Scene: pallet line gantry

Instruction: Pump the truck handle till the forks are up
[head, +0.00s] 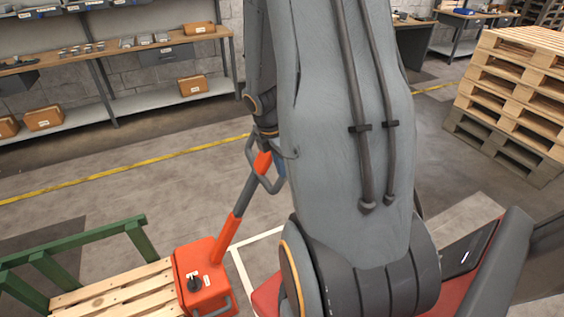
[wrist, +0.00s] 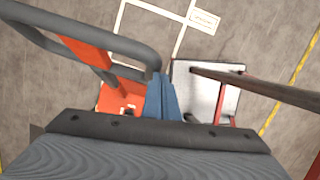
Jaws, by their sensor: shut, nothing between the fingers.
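The orange pallet truck (head: 205,275) stands at the lower left of the head view, with its handle (head: 232,228) leaning up and to the right. The handle ends in a grey loop (head: 250,150) beside my arm. In the wrist view the loop (wrist: 85,27) crosses the upper left, and orange truck body (wrist: 120,97) shows below it. My gripper (wrist: 160,80) has blue fingers, shut and empty, with tips close to the right end of the loop. I cannot tell if they touch it. In the head view my gripper (head: 280,168) is partly hidden behind the loop. The forks are not visible.
A wooden pallet (head: 112,290) and a green rail (head: 80,232) lie left of the truck. A workbench (head: 110,58) with boxes stands at the back left, and stacked pallets (head: 508,95) at the right. The floor between is clear, crossed by a yellow line (head: 120,172).

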